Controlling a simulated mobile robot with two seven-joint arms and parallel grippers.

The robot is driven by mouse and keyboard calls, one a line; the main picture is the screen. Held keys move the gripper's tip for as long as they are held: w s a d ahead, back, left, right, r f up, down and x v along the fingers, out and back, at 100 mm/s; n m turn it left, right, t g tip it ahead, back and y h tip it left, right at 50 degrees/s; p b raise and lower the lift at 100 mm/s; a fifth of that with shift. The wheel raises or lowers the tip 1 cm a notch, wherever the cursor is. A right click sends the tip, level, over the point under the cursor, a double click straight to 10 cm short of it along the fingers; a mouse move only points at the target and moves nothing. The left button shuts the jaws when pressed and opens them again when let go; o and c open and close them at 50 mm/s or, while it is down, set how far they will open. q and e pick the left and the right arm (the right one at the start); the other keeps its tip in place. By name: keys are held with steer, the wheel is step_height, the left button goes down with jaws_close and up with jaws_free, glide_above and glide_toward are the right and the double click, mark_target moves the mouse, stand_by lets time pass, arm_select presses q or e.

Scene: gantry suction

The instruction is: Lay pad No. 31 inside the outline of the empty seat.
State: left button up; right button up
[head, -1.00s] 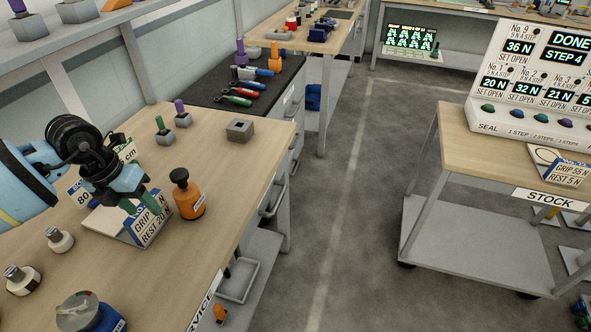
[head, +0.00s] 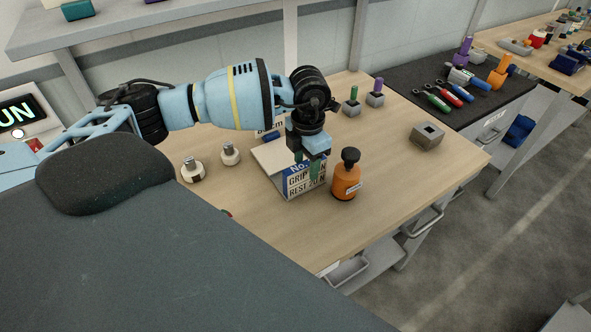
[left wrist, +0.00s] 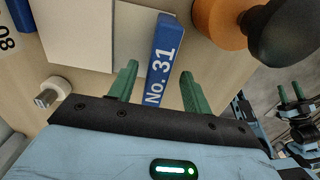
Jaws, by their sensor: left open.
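Pad No. 31 shows as a blue strip (left wrist: 164,60) lettered "No. 31" in the left wrist view. In the head view its blue label (head: 295,168) tops a sign reading GRIP and REST 20 N, partly hidden by my gripper. My left gripper (head: 307,163) is open over the sign. In the left wrist view its green fingers (left wrist: 159,80) stand apart on either side of the blue strip; contact cannot be told. My right gripper (left wrist: 290,92) shows small at the right edge there, its fingers apart with nothing visible between. I cannot make out the empty seat's outline.
An orange bottle-shaped object with a black knob (head: 346,175) stands close right of the sign. Two small white pots (head: 193,170) stand left. Stamps and a grey socket block (head: 427,135) stand farther back.

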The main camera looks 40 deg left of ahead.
mark_target(305, 175)
arm_select(q)
steer(key=shift+a+f, duration=0.15)
steer(key=shift+f, duration=2.45)
steer(key=shift+c, duration=0.3)
steer(key=shift+r, duration=0.1)
jaws_close()
